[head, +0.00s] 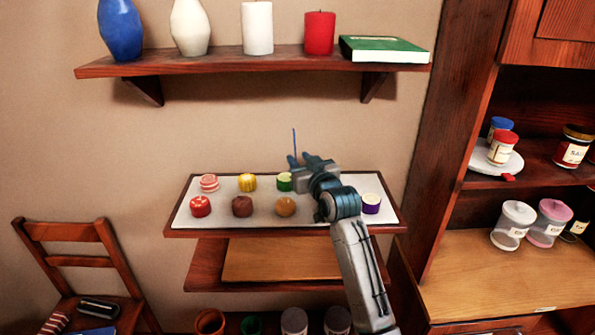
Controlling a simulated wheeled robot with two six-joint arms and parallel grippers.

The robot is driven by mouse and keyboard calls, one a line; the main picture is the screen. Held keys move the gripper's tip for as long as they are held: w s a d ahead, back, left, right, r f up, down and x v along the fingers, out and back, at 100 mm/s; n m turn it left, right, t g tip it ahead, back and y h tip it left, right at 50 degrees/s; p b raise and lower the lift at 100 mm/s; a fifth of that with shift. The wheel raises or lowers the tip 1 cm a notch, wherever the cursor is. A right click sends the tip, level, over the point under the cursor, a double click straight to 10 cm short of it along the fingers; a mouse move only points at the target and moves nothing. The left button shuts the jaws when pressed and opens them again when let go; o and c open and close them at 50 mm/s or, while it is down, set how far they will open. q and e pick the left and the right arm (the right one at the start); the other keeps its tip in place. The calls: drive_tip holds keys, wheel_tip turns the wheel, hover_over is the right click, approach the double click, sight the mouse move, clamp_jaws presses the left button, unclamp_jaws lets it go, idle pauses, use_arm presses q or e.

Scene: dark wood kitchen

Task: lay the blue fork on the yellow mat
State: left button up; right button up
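A thin blue stick-like thing (294,142), which looks like the blue fork, stands upright at the fingertips of my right gripper (299,160). The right gripper seems shut on its lower end; its prongs cannot be made out. My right arm reaches in from the bottom, and the gripper is above the back part of a white-topped shelf, pointing toward the wall. No yellow mat shows in this view. My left gripper is not in view.
A wall shelf (220,66) with vases and candles hangs above. A chair (65,262) is left; a cabinet with jars (512,225) is right.

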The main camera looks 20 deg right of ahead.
drive_tip(key=w, duration=0.1)
drive_tip(key=w+p, duration=0.1)
drive_tip(key=w, duration=0.1)
drive_tip(key=shift+w+a+r+p, duration=0.25)
drive_tip(key=shift+w+a+p, duration=0.05)
drive_tip(key=shift+a+p, duration=0.1)
drive_tip(key=shift+w+f, duration=0.1)
drive_tip(key=shift+w, duration=0.3)
drive_tip(key=shift+s, duration=0.1)
clamp_jaws()
